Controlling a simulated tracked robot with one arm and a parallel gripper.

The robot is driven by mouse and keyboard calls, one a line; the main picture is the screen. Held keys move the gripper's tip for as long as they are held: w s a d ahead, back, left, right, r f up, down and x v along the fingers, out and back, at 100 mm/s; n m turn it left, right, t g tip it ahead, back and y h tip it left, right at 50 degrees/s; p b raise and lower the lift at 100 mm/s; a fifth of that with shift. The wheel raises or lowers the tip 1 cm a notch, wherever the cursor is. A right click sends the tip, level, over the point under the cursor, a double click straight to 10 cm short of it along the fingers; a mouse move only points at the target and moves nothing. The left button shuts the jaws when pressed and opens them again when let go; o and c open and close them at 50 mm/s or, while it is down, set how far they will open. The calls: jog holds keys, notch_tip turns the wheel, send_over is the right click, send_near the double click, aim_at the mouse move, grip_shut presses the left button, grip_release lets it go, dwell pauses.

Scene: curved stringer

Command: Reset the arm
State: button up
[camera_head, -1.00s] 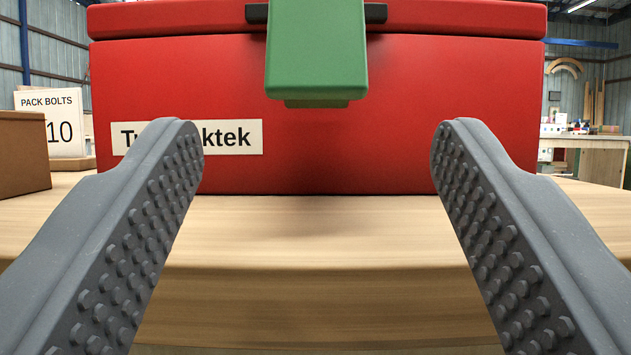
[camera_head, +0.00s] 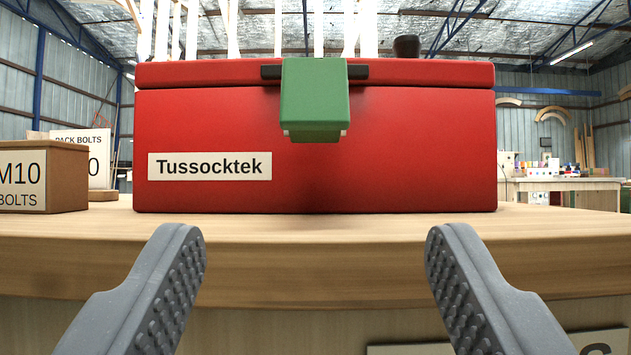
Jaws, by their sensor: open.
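My gripper (camera_head: 315,245) is open and empty, its two grey studded fingers spread wide at the lower left and lower right. It is in front of the wooden table's (camera_head: 330,240) curved front edge. A red box (camera_head: 400,150) labelled Tussocktek stands on the table beyond the fingers, apart from them. A green latch (camera_head: 316,95) hangs over the middle of its lid and front. Its lid looks closed.
At the left a brown box (camera_head: 68,180) marked M10 bolts stands on the table, with a white Pack Bolts sign (camera_head: 85,142) behind it. A workbench (camera_head: 570,185) with small items stands far right. White upright pieces (camera_head: 235,30) rise behind the red box. Pale lettered panels show below the table edge.

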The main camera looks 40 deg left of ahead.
jog(key=w+d+r+h, duration=0.1)
jog(key=w+r+h, duration=0.3)
jog(key=r, duration=0.6)
jog(key=w+r+h, duration=0.4)
jog(key=w+r, duration=0.1)
jog(key=r, duration=0.5)
jog(key=s+r+m+h, duration=0.2)
jog(key=r+h, duration=0.1)
jog(key=r, duration=0.6)
jog(key=s+r+m+h, duration=0.2)
jog(key=s+r+h, duration=0.1)
jog(key=r, duration=0.7)
jog(key=s+a+r+m+g+h, duration=0.2)
jog(key=s+a+r+m+h, duration=0.15)
jog(key=s+r, duration=0.95)
jog(key=s+a+r+y, duration=0.1)
jog(key=s+a, duration=0.1)
jog(key=s, duration=0.4)
jog(key=s+a+r+g+y, duration=0.1)
jog(key=s+a, duration=0.2)
jog(key=s, duration=0.3)
jog(key=s+a+r+g+y+p, duration=0.1)
jog(key=s+a, duration=0.1)
jog(key=s, duration=0.4)
jog(key=shift+s+a+r, duration=0.25)
jog(key=shift+s+r, duration=0.05)
jog(key=shift+r, duration=0.1)
